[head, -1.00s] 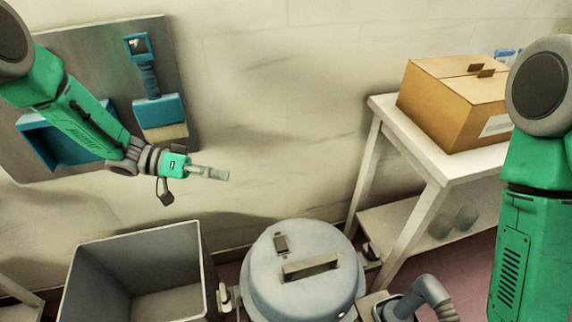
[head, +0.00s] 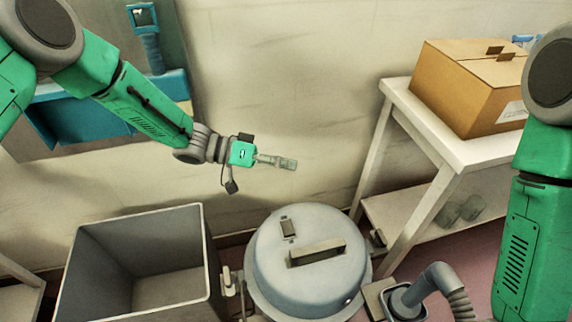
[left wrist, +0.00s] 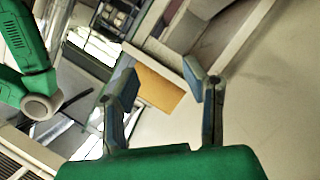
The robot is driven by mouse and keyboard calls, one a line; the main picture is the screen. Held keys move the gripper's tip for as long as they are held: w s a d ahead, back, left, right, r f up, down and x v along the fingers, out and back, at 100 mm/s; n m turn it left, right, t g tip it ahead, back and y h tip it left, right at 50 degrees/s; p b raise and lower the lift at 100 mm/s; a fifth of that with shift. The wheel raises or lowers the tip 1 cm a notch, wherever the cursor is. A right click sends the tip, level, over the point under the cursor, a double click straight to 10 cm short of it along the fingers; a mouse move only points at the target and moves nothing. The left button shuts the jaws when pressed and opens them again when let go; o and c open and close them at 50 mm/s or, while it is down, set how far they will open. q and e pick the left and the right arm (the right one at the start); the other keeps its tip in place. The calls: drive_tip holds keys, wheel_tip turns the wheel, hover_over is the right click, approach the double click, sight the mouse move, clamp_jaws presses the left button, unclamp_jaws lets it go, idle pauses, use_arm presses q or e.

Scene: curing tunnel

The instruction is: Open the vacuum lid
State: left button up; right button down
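The vacuum lid (head: 285,262) is a round grey dome with a raised bar handle (head: 317,251) across its top and a small dark fitting (head: 288,228) behind the handle. It appears seated on its drum. My left gripper (head: 284,162) is above and behind the lid in the head view, apart from it, seen edge-on. In the left wrist view its two fingers (left wrist: 160,90) stand wide apart with nothing between them. My right arm shows at the right edge of the head view, but its gripper is out of the picture.
A grey open bin (head: 208,255) stands left of the drum. A hose (head: 440,280) and fitting stand at its right. A white table (head: 478,152) at the right holds a cardboard box (head: 465,95). A board with blue tools (head: 170,85) hangs on the wall.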

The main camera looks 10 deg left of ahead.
use_arm(q)
drive_tip(key=d, duration=0.2)
drive_tip(key=shift+d+r, duration=0.1)
drive_tip(key=shift+d, duration=0.4)
drive_tip(key=shift+c, duration=0.8)
drive_tip(key=shift+a, duration=0.2)
drive_tip(key=c, duration=0.7)
drive_tip(key=shift+a, duration=0.7)
clamp_jaws()
drive_tip(key=shift+o, duration=1.9)
unclamp_jaws()
drive_tip(key=shift+a, duration=0.2)
drive_tip(key=o, duration=0.5)
drive_tip(key=v, duration=1)
drive_tip(key=shift+r, duration=0.3)
